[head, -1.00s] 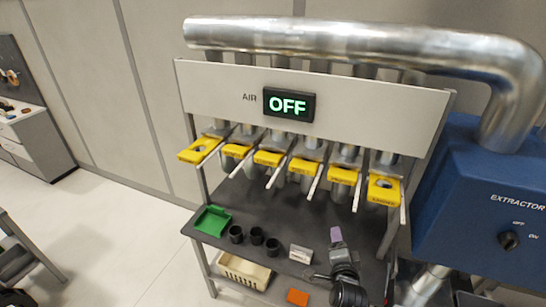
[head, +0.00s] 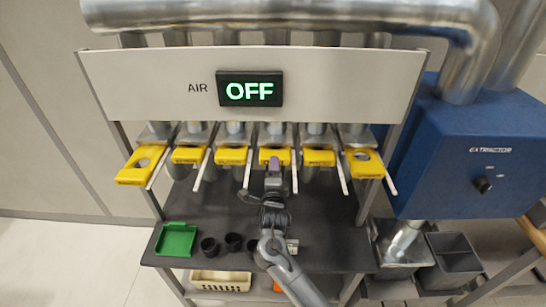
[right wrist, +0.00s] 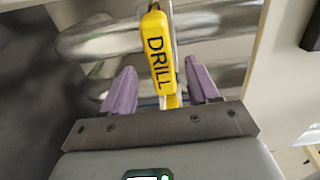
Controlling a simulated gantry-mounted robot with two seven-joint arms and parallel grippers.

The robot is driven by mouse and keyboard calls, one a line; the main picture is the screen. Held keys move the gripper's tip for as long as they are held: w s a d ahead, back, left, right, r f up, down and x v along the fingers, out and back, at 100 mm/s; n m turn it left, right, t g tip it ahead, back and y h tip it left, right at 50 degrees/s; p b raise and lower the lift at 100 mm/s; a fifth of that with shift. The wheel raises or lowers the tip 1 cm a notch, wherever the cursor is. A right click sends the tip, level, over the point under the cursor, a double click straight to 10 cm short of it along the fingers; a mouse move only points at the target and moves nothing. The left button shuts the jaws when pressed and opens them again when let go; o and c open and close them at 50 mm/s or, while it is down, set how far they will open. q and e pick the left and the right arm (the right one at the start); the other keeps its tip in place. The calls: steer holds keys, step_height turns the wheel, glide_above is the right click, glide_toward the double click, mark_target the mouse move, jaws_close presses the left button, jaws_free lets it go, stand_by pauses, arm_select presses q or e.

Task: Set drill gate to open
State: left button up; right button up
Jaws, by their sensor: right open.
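The drill gate (right wrist: 157,48) is a yellow slide marked DRILL. In the right wrist view it lies between the two purple fingers of my right gripper (right wrist: 161,72), which stand apart on either side of it without visibly closing on it. In the head view my right gripper (head: 276,168) is just below the fourth yellow gate from the left (head: 283,153) in the row, partly covering it. That gate shows no hole in its face. My left gripper is not in view.
Similar yellow gates flank it closely; the far left (head: 141,164) and far right (head: 364,161) ones show a round hole. The AIR display (head: 250,89) reads OFF. A shelf (head: 220,212) below holds a green tray (head: 177,239) and black cups. A blue extractor (head: 470,160) stands right.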

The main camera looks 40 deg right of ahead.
steer(key=shift+p+x, duration=0.4)
steer(key=shift+x, duration=2.75)
steer(key=shift+a, duration=0.1)
jaws_close()
